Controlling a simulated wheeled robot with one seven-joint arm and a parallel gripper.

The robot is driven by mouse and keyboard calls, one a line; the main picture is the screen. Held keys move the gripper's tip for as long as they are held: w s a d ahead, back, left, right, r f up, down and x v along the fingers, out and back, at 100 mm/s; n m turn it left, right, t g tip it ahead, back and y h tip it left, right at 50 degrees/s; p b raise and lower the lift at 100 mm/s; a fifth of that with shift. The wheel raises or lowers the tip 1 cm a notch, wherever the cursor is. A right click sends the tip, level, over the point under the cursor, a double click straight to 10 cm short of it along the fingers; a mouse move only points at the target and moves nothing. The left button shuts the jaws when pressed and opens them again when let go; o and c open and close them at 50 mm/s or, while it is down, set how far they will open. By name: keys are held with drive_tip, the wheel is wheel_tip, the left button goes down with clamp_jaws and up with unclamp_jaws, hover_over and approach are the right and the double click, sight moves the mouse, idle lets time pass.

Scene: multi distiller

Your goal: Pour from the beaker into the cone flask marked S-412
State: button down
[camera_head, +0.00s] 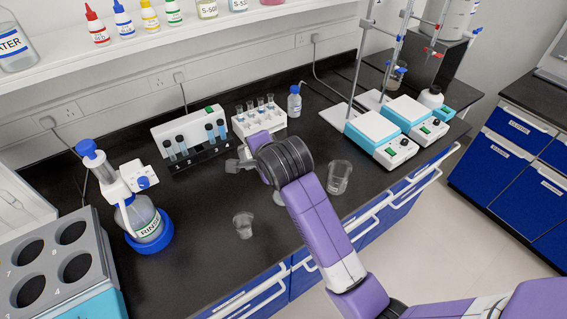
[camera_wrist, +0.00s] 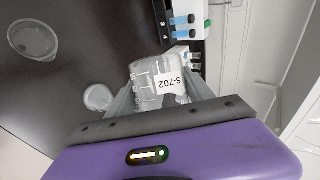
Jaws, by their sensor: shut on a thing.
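My gripper (camera_head: 235,165) is low over the black bench near the tube rack, partly hidden by my own wrist. In the wrist view my gripper (camera_wrist: 160,88) is shut on a clear glass beaker (camera_wrist: 147,71), with its fingers on both sides. The beaker's white label reads S-702, upside down in the picture. The head view does not show the beaker clearly. No label S-412 is readable in either view. A glass vessel (camera_head: 397,72) stands at the back right by the stirrers; I cannot tell its label.
A larger clear beaker (camera_head: 338,177) and a small one (camera_head: 243,224) stand on the bench. Another glass (camera_head: 277,198) is partly hidden by my arm.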

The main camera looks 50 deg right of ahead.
drive_tip(key=shift+s+d+f+m+t+y+b, duration=0.25)
drive_tip(key=shift+m+t+y+b, duration=0.2)
drive_tip(key=shift+b, duration=1)
idle(1.5)
drive_tip(key=shift+s+d+r+m+t+y, duration=0.1)
drive_tip(key=shift+d+r+m+t+y, duration=0.1)
drive_tip(key=shift+r+m+t+y, duration=0.25)
idle(1.5)
